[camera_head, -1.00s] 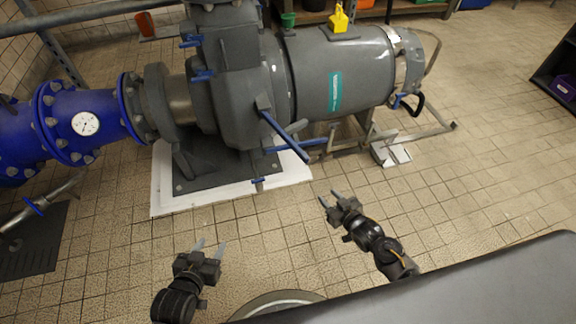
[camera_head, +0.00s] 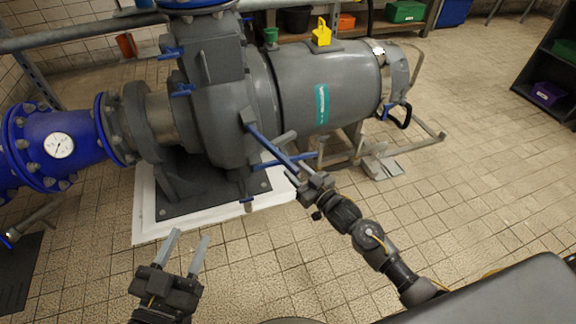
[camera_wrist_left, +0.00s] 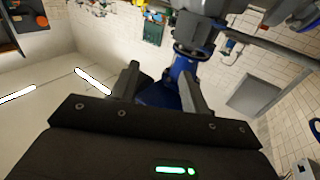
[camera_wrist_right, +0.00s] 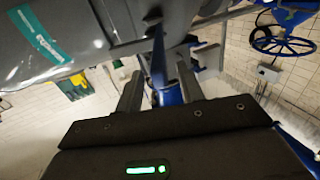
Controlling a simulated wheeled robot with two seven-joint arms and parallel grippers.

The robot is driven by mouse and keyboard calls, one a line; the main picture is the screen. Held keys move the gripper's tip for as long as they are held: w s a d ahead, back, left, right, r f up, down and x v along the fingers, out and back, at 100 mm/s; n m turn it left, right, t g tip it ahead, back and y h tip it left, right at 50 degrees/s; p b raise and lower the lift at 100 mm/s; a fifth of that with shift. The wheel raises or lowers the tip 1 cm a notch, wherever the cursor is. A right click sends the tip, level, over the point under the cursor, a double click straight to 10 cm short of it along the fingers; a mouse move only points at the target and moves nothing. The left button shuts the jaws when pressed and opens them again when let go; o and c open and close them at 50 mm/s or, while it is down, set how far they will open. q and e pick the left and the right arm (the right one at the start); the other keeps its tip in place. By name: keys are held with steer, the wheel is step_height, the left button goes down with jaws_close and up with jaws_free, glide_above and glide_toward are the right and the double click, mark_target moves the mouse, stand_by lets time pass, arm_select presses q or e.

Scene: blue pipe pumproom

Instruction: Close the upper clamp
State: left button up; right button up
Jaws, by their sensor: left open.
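On the grey pump, a long blue lever (camera_head: 268,144) slopes down to the right from the casing. A second blue lever (camera_head: 292,159) sticks out below it, nearly level. I cannot tell for sure which part is the upper clamp. My right gripper (camera_head: 297,173) is at the low end of the long lever; in the right wrist view the blue lever (camera_wrist_right: 159,60) runs between its spread fingers. Contact is not clear. My left gripper (camera_head: 190,250) is open and empty above the floor, apart from the pump.
Two small blue handles (camera_head: 171,53) (camera_head: 182,90) are on the pump's left side. A blue pipe with a gauge (camera_head: 58,145) is at the left. The pump stands on a white plinth (camera_head: 146,210). The tiled floor (camera_head: 480,190) at the right is clear.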

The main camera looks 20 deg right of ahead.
mark_target(288, 164)
arm_select(q)
steer(key=shift+s+d+r+m+t+h+b, duration=0.15)
steer(key=shift+s+d+r+t+h, duration=0.1)
steer(key=shift+r+h, duration=0.3)
steer(key=shift+s+d+r+m+t+h+b, duration=0.1)
steer(key=shift+s+d+r+t+h, duration=0.15)
steer(key=shift+r, duration=0.35)
steer(key=shift+s+d+r+m+t+h+b, duration=0.15)
steer(key=shift+d+r+t+h, duration=0.15)
steer(key=shift+r+h, duration=0.25)
arm_select(e)
steer(key=shift+x, duration=2.35)
jaws_close()
